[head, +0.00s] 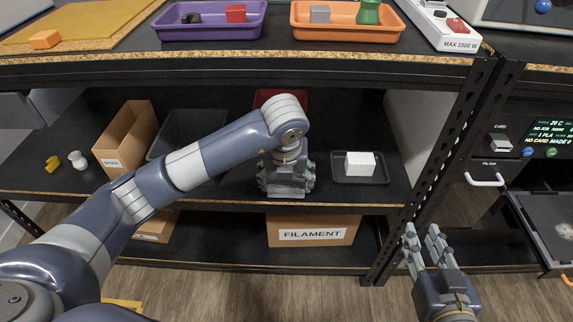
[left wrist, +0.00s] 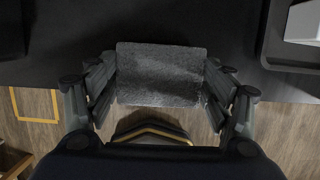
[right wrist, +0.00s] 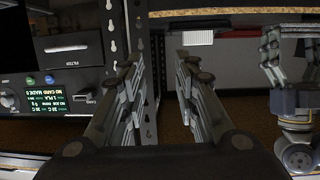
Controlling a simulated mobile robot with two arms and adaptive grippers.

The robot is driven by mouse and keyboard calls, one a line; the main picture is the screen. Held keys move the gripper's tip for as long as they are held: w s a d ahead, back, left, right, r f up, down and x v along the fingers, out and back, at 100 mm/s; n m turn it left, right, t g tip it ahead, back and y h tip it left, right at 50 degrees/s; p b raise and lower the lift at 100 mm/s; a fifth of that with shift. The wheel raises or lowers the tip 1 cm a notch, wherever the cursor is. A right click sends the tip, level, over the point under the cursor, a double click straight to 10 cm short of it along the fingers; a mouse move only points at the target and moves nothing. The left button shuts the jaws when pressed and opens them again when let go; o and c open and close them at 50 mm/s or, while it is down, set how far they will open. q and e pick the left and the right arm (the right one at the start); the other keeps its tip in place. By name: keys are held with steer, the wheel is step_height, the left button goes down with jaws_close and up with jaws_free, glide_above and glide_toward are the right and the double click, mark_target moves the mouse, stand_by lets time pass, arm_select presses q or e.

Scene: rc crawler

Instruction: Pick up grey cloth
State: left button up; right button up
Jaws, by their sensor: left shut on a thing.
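The grey cloth (left wrist: 160,73) sits between the fingers of my left gripper in the left wrist view. It looks like a folded, roughly rectangular grey piece. My left gripper (head: 287,188) is shut on it, at the front edge of the middle shelf (head: 225,188). In the head view the gripper and wrist hide most of the cloth. Whether the cloth still touches the shelf I cannot tell. My right gripper (head: 425,243) is open and empty, in front of the rack's right post; its parted fingers also show in the right wrist view (right wrist: 180,70).
On the middle shelf, a black tray with a white ribbed block (head: 360,164) stands to the right. A red bin (head: 268,97) is behind my left gripper, and a cardboard box (head: 126,140) is left. The upper shelf edge (head: 230,53) overhangs. A FILAMENT box (head: 313,234) is below.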

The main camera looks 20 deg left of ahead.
arm_select(q)
steer(key=s+d+p, duration=0.1)
steer(key=s+d, duration=0.2)
steer(key=s, duration=0.9)
steer(key=shift+d, duration=0.2)
arm_select(e)
steer(key=s+d+f+g+h, duration=0.1)
steer(key=s+d+f+g, duration=0.1)
steer(key=s+f+g, duration=0.2)
step_height(320, 180, down, 3)
steer(key=shift+s, duration=0.4)
arm_select(q)
steer(key=shift+s, duration=0.1)
arm_select(e)
steer(key=shift+d, duration=0.1)
